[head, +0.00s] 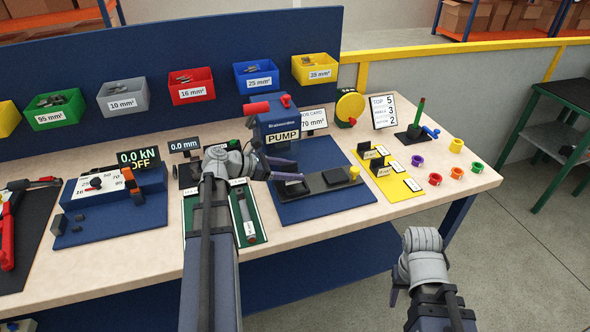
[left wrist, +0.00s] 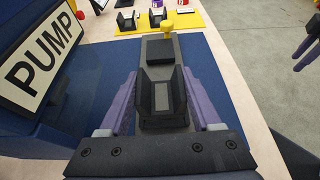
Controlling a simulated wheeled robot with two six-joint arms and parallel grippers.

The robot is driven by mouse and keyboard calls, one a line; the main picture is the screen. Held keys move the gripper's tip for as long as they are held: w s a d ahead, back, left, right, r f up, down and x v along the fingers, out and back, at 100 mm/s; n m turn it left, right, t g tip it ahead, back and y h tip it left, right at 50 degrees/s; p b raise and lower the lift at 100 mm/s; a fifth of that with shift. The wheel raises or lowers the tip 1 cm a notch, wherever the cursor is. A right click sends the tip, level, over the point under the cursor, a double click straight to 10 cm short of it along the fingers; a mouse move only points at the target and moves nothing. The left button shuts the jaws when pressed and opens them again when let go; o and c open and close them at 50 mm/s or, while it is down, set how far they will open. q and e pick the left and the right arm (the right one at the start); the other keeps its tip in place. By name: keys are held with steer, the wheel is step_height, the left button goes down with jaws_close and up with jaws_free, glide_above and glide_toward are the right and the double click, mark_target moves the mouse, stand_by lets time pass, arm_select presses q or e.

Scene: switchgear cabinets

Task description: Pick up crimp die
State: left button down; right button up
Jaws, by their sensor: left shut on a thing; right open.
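A black crimp die (left wrist: 161,97) with a raised-sided, channel-like shape sits between the two purple fingers of my left gripper (left wrist: 160,108) in the left wrist view. My left gripper is shut on it, low over the grey bar of the pump press (left wrist: 190,60). In the head view my left gripper (head: 286,168) is at the front of the press, with the die (head: 296,188) partly hidden under the fingers. I cannot tell whether the die still touches the bar. My right gripper (head: 394,288) is open and empty, off the table's front right.
A black block (head: 336,177) and a yellow knob (head: 354,172) are on the bar beside the die. The blue PUMP housing (head: 272,118) stands close behind. Coloured rings lie near the right edge.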

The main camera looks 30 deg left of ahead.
arm_select(q)
steer(key=s+a, duration=1.2)
steer(key=shift+f, duration=0.15)
arm_select(e)
steer(key=shift+f, duration=0.1)
arm_select(q)
steer(key=shift+w+d, duration=0.15)
arm_select(e)
steer(key=shift+d, duration=0.1)
